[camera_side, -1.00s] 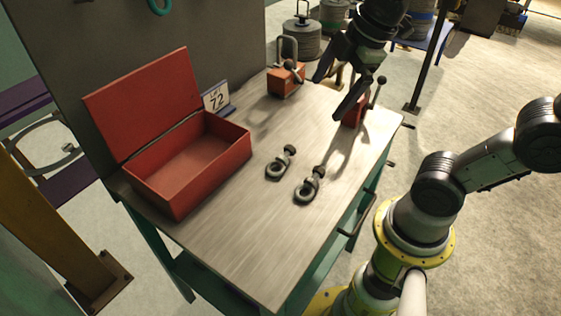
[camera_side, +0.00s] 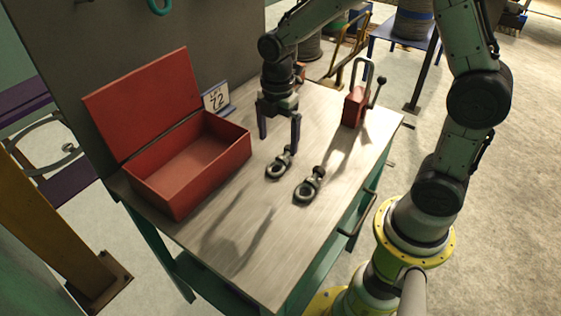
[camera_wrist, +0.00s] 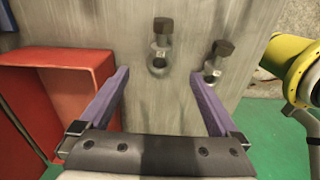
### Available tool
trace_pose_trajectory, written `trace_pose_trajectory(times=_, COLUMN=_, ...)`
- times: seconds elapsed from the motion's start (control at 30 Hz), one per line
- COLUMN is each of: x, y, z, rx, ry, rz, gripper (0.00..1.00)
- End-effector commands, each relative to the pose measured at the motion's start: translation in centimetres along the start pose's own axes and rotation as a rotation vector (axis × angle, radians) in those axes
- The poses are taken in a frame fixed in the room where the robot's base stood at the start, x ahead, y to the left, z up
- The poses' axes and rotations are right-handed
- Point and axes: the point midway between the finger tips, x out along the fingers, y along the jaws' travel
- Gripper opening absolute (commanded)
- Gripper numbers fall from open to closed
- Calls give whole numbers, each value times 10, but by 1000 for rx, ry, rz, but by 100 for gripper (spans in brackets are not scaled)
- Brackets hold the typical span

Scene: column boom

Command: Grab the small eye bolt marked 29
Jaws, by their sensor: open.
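Two dark grey eye bolts lie on the grey worktable (camera_side: 225,225). The smaller eye bolt (camera_side: 277,171) is nearer the red box; it also shows in the wrist view (camera_wrist: 158,64). The larger eye bolt (camera_side: 306,191) lies to its right, and in the wrist view (camera_wrist: 211,69) too. No number 29 is readable on either. My gripper (camera_side: 279,138) is open and empty, pointing down above the smaller bolt. In the wrist view my fingers (camera_wrist: 159,75) spread on both sides of that bolt's line, with the larger bolt beyond the right finger.
An open red box (camera_side: 190,165) with raised lid stands left of the bolts. A sign reading 72 (camera_side: 215,99) is behind it. A red toggle clamp (camera_side: 354,106) stands at the back right; another is partly hidden behind my arm. The table's front is clear.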

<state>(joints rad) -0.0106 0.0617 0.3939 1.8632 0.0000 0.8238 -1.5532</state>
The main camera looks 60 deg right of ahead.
Motion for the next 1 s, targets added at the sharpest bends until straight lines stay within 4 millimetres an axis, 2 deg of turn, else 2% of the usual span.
trace_pose_trajectory(times=0.1, x=16, y=0, z=0, rx=0, ry=0, rz=-2, gripper=98)
trace_pose_trajectory(times=0.33, x=31, y=-1, z=0, rx=1, ry=0, rz=-3, gripper=98)
trace_pose_trajectory(times=0.6, x=68, y=-1, z=1, rx=1, ry=0, rz=-2, gripper=98)
trace_pose_trajectory(times=0.93, x=74, y=0, z=1, rx=1, ry=0, rz=1, gripper=98)
trace_pose_trajectory(times=1.0, x=74, y=0, z=1, rx=1, ry=0, rz=1, gripper=87)
